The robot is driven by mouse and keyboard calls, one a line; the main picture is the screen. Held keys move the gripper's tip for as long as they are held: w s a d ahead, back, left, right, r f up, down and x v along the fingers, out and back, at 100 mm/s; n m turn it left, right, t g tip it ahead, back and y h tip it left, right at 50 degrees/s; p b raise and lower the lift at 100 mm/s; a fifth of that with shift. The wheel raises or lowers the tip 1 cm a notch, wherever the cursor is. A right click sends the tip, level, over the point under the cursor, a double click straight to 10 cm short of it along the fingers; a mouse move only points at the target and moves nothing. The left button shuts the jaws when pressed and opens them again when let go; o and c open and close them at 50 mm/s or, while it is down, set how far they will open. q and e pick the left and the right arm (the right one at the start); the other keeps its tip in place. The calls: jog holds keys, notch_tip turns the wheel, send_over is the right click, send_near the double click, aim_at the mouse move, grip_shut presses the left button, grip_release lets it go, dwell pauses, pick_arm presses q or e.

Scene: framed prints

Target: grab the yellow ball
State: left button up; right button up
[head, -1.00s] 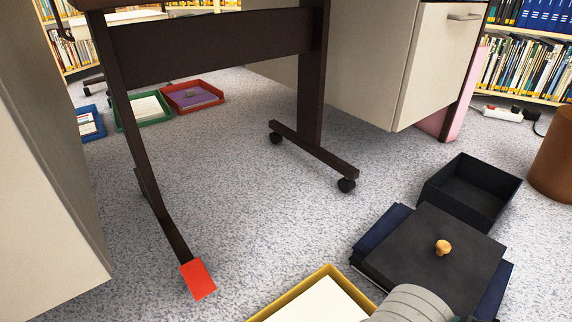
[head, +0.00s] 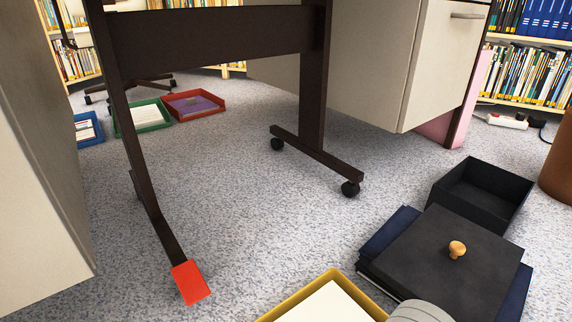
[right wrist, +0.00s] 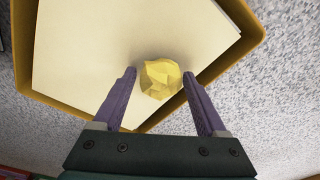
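A yellow ball (right wrist: 161,79), faceted like crumpled paper, lies on white paper in a yellow tray (right wrist: 22,60) in the right wrist view. My right gripper (right wrist: 160,75) is open, with one purple finger on each side of the ball. A gap shows between the ball and the left finger; the right finger is close to it, and I cannot tell if they touch. In the head view the yellow tray (head: 338,274) is at the bottom edge, with part of my right arm beside it; the ball is not visible there. My left gripper is not in view.
A black lidded box (head: 440,262) with a wooden knob lies on blue folders right of the tray. An open black box (head: 482,194) stands behind it. A desk leg (head: 318,155) on casters and a red card (head: 190,282) are nearby. Carpet between is clear.

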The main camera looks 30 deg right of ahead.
jog(key=c, duration=1)
jog(key=shift+r, duration=0.1)
